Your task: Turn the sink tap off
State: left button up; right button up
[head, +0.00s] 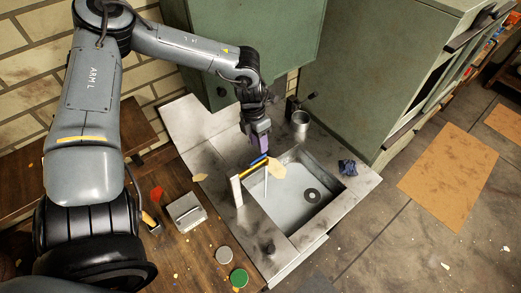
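The sink basin (300,205) is pale grey with a dark round drain and is set in a worn metal counter. A yellow-and-blue bar (254,167), which looks like part of the tap, lies at the basin's back left corner. A thin pale vertical streak (266,184) shows below it; I cannot tell whether it is running water. My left gripper (263,152) points down with purple fingers, just above this bar. Its fingertips overlap the bar's end in the picture, so touching is unclear. Its opening is too small to judge. My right gripper is out of view.
A metal cup (300,122) and a black fitting with a knob (312,95) stand behind the basin. A white upright piece (237,191) stands left of it. A crumpled dark cloth (347,167) lies right. Green cabinets (250,45) rise behind.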

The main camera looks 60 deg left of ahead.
aim_at(258, 160)
pick_arm(q)
jog(key=shift+w+d+f, duration=0.1)
jog(key=shift+d+f, duration=0.1)
jog(key=shift+f, duration=0.95)
jog(key=shift+w+d+f, duration=0.1)
jog(key=shift+d+f, duration=0.1)
jog(key=shift+f, duration=0.9)
jog(key=shift+s, duration=0.1)
grip_shut()
